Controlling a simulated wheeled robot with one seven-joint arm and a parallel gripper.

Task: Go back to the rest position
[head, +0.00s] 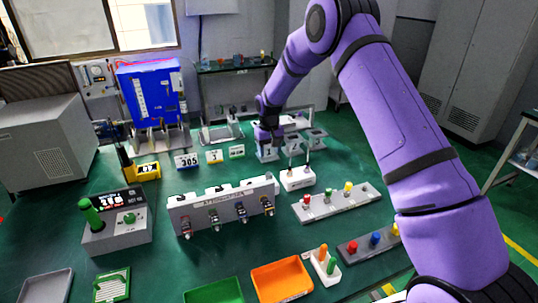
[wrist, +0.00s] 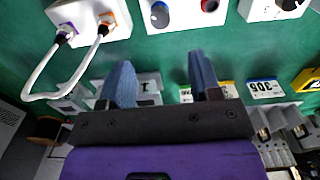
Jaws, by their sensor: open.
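My gripper (head: 268,138) is at the back middle of the green table in the head view, above and beside a small white block. Its fingertips are hard to make out there. In the wrist view my gripper (wrist: 160,72) has its two blue-grey fingers spread apart, with nothing held between them. Green table surface and a pale panel show past the fingers. My purple arm reaches in from the right side of the head view and bends down to the gripper.
A blue machine (head: 150,92) and a grey box (head: 42,128) stand at the back left. A grey connector panel (head: 222,207) stands mid-table. A green-knob control box (head: 112,222) and an orange tray (head: 281,279) are nearer. A white cable (wrist: 62,70) loops from a white box (wrist: 92,22).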

